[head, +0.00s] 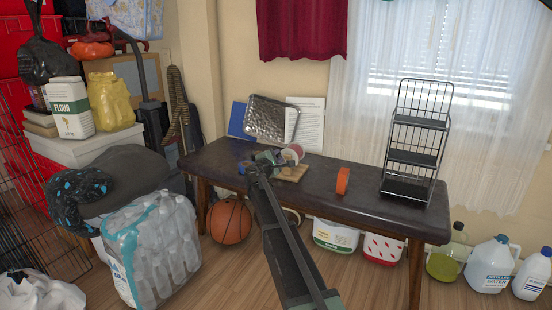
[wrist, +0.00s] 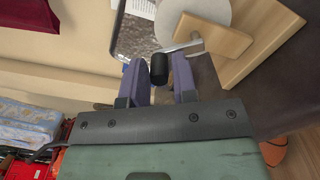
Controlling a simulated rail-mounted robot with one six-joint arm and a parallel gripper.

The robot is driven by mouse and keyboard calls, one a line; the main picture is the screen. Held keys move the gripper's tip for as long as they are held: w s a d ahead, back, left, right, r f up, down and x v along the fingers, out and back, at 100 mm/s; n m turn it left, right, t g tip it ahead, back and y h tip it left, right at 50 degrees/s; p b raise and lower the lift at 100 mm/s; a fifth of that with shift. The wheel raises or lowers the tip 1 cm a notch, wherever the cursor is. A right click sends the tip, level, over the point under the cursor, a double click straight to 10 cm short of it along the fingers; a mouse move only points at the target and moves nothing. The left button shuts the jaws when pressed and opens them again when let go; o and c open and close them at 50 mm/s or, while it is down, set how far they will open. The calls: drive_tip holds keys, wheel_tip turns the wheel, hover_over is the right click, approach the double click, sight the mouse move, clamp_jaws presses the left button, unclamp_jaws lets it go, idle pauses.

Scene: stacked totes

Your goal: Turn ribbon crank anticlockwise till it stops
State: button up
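The ribbon crank has a pale wooden base (head: 293,173) and a round spool (head: 292,153) and stands on the dark bench. In the wrist view I see its wooden stand (wrist: 216,38), the pale spool (wrist: 195,10), a metal crank arm (wrist: 184,46) and a black knob (wrist: 159,69). My gripper (head: 266,158) is at the left of the crank in the head view. In the wrist view my gripper (wrist: 160,72) has its two purple-grey fingers apart, one on each side of the knob. A narrow gap seems to show beside the knob; contact is not clear.
The bench (head: 350,190) also holds a hammered metal tray (head: 270,117), a blue book (head: 238,120), a white printed sheet (head: 308,122), an orange object (head: 342,181) and a black wire rack (head: 415,145). The bench top between the crank and the rack is mostly clear.

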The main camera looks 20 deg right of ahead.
drive_tip(key=shift+o, duration=1.4)
drive_tip(key=v, duration=1)
drive_tip(key=shift+s+a, duration=0.25)
drive_tip(key=shift+a, duration=0.05)
